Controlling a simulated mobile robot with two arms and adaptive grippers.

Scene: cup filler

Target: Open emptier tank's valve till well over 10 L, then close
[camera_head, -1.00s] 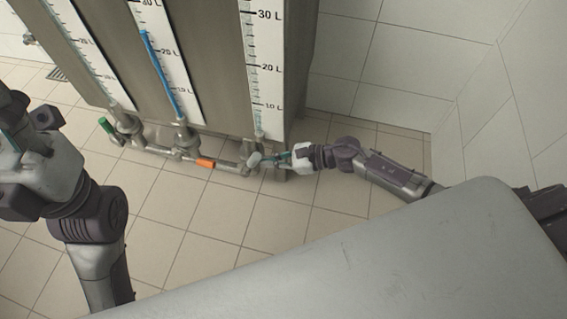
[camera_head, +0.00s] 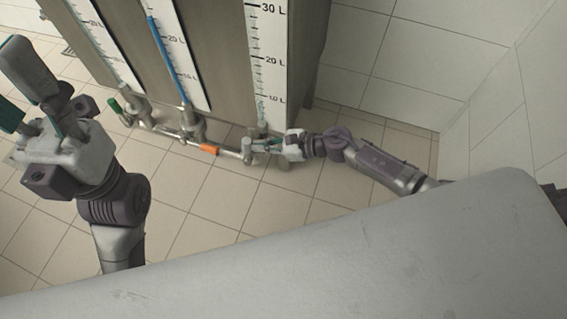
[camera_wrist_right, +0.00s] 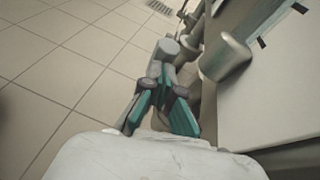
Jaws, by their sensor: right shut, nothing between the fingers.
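A grey metal tank block (camera_head: 225,60) carries three white level gauges. The right gauge (camera_head: 268,60) is marked 10, 20 and 30 L; faint teal shows near its bottom, and its exact level is hard to read. The middle gauge has a tall blue column (camera_head: 172,55). Below run pipes with a green handle (camera_head: 113,105) and an orange handle (camera_head: 209,149). My right gripper (camera_head: 265,146) is shut and empty at the right pipe end, close to a grey cylinder (camera_head: 246,146). In the right wrist view, its tips (camera_wrist_right: 166,78) are by a grey cylinder (camera_wrist_right: 172,46). My left gripper (camera_head: 14,82) is open and empty.
Another grey rounded part (camera_wrist_right: 226,58) stands right of the fingers in the right wrist view. White tiled wall (camera_head: 400,60) rises on the right. Tiled floor (camera_head: 190,205) in front of the pipes is clear. A drain grate (camera_wrist_right: 160,7) lies farther off.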

